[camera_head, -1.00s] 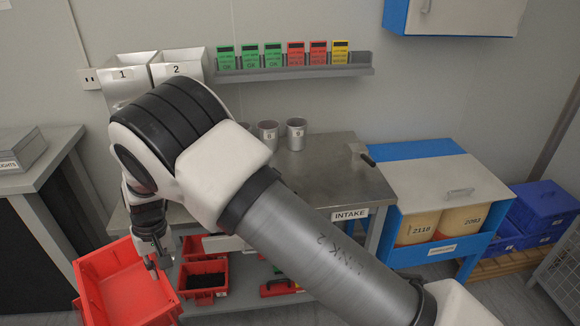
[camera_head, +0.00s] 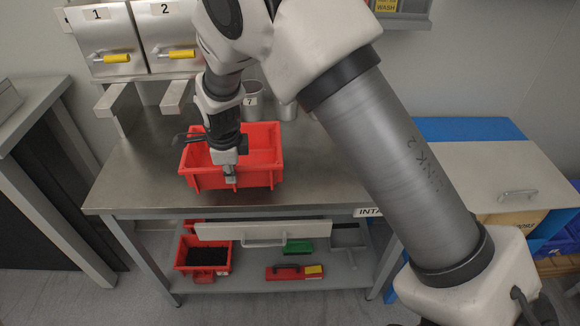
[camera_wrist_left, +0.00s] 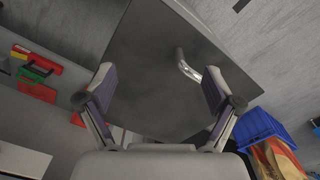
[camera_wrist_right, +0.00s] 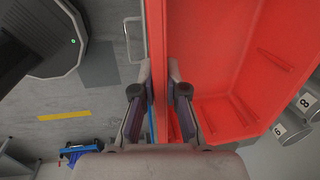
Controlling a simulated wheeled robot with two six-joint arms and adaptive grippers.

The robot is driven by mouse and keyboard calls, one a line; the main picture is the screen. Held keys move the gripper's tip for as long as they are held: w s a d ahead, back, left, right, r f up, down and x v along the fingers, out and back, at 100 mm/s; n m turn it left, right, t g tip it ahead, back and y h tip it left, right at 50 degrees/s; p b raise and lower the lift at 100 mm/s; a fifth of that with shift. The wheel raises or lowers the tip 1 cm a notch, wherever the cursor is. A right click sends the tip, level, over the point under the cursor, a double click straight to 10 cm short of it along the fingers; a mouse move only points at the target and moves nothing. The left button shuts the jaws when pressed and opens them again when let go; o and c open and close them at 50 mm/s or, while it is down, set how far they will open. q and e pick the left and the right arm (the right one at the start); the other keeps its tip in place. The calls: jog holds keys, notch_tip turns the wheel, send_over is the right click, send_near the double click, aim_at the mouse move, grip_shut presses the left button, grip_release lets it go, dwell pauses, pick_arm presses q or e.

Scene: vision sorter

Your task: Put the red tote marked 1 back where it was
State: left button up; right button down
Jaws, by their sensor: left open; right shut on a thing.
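The red tote (camera_head: 262,155) is an open box over the front left part of the steel table (camera_head: 330,170). I cannot tell whether its base touches the tabletop. No number shows on it. My right gripper (camera_head: 230,178) is shut on the tote's near wall, pointing down. In the right wrist view the two fingers (camera_wrist_right: 160,78) pinch the red wall, with the inside of the tote (camera_wrist_right: 215,60) to the right, looking empty. My left gripper (camera_wrist_left: 158,80) is open and empty in its wrist view, above a dark grey panel with a metal handle; it is outside the head view.
Another red tote with black contents (camera_head: 190,265) sits on the lower shelf. The tabletop right of the tote looks clear.

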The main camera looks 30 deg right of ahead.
pick_arm(q)
jog(key=shift+s, duration=0.1)
pick_arm(e)
jog(key=shift+s+d+m, duration=0.15)
jog(key=shift+d+m, duration=0.15)
jog(key=shift+d, duration=0.1)
jog(key=d+f+p, duration=0.1)
jog(key=d, duration=0.4)
jog(key=d+f+p, duration=0.2)
jog(key=d, duration=0.3)
jog(key=d+f+p, duration=0.1)
jog(key=d+f, duration=0.1)
jog(key=d, duration=0.3)
jog(key=shift+d+p, duration=0.1)
jog(key=shift+p, duration=0.25)
jog(key=shift+w+f, duration=0.15)
jog(key=shift+w, duration=0.05)
jog(key=shift+s+f+b, duration=0.15)
jog(key=shift+b, duration=0.2)
jog(key=c, duration=1.2)
grip_release()
pick_arm(q)
jog(key=r, duration=0.3)
jog(key=shift+w+d+r, duration=0.1)
jog(key=shift+w+r, duration=0.15)
jog(key=shift+r, duration=0.15)
